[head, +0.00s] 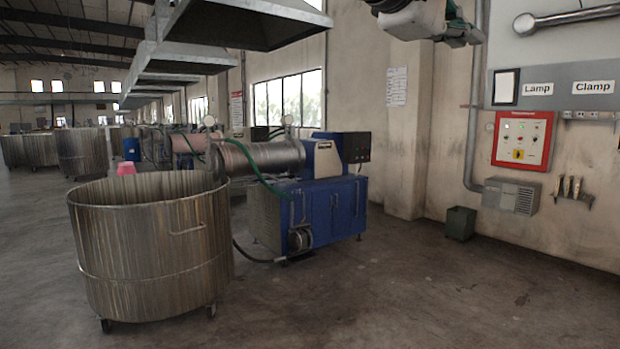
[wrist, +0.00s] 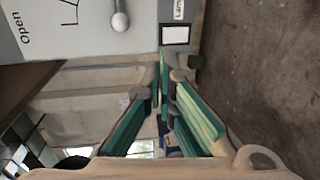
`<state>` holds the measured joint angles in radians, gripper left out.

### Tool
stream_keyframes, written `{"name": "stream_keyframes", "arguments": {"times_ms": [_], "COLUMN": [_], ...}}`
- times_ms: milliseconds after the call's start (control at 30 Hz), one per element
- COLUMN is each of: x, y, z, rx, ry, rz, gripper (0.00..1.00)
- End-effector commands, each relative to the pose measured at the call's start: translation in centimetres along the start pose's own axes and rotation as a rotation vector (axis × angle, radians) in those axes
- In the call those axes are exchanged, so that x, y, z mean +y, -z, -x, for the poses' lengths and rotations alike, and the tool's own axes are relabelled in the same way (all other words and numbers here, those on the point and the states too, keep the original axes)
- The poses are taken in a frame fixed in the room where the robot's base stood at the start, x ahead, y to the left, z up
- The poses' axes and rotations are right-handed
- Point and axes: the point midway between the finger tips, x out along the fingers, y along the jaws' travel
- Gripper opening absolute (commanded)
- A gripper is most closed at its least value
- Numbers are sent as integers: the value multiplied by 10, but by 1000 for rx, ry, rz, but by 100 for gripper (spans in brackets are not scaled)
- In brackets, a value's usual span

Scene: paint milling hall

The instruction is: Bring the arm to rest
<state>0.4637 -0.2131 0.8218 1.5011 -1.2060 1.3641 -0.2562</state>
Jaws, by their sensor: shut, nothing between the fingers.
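My gripper (head: 460,32) shows at the top of the head view, in front of the pale wall and left of the grey panel. The top edge cuts off part of my arm. In the wrist view the green fingers of my gripper (wrist: 162,85) come together and hold nothing. They are apart from the panel.
The grey panel (head: 558,88) carries signs and a lever (head: 567,18); the lever's rounded end also shows in the wrist view (wrist: 120,20). A red control box (head: 523,140) hangs below. A steel vat (head: 150,245) stands left of a blue mill (head: 335,205).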

Motion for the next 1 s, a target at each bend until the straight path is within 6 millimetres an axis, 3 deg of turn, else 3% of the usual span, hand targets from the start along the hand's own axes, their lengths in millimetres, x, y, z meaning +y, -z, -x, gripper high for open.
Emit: {"name": "stream_keyframes", "arguments": {"times_ms": [267, 467, 567, 733, 900, 1000], "x": [-50, -110, -149, -245, -341, -380], "y": [-14, -37, -56, -101, -137, -148], "z": [-2, -5, -6, 2, 25, 41], "rx": [12, 13, 10, -8, -39, -61], "ry": [113, 258, 361, 630, 933, 1073], "rz": [-12, -59, -109, -286, -540, -666], "gripper": [0, 0, 0, 0, 0, 0]}}
